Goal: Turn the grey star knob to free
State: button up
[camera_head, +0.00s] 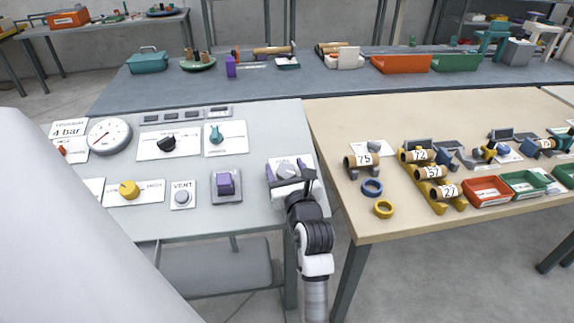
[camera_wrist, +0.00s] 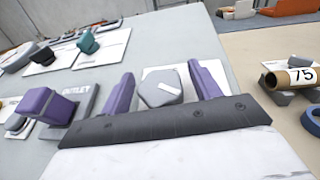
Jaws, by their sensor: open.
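The grey star knob (camera_head: 286,171) sits on a white label plate at the right end of the light grey panel. My gripper (camera_head: 291,172) is open around the knob, one finger on each side. In the wrist view a small gap seems to show beside each finger of my gripper (camera_wrist: 164,85); contact cannot be told. The plate's lettering is mostly hidden or too small to read.
A purple block switch (camera_head: 226,184) stands left of the knob, with a grey VENT button (camera_head: 182,196) and a yellow knob (camera_head: 128,189) further left. A black knob (camera_head: 167,143) and a teal knob (camera_head: 216,134) are behind. A wooden table (camera_head: 335,130) with rolls stands right.

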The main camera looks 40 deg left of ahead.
jog(key=c, duration=1)
jog(key=shift+o, duration=0.2)
